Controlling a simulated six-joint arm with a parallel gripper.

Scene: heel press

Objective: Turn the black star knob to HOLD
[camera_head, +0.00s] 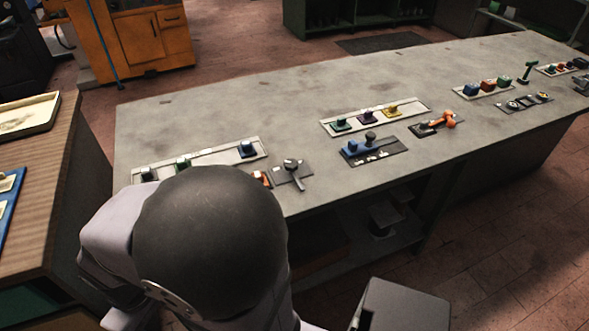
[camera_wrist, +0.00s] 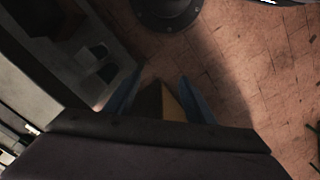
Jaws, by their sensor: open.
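A dark knob with a grey arm or lobes (camera_head: 292,165) sits on a small grey plate near the bench's front edge in the head view. It may be the black star knob, but its shape and any HOLD mark are too small to make out. My gripper (camera_wrist: 160,84) shows in the wrist view, its two blue fingers apart, above the brick floor and not at any control. A dark and yellowish wedge shows between the fingers; I cannot tell what it is. In the head view my arm hides the gripper.
The long grey bench (camera_head: 220,118) carries several control panels, including a blue-handled unit (camera_head: 362,146), an orange lever (camera_head: 441,121) and a row of coloured knobs (camera_head: 367,117). A wooden table (camera_head: 48,170) stands left. The bench's back half is mostly clear.

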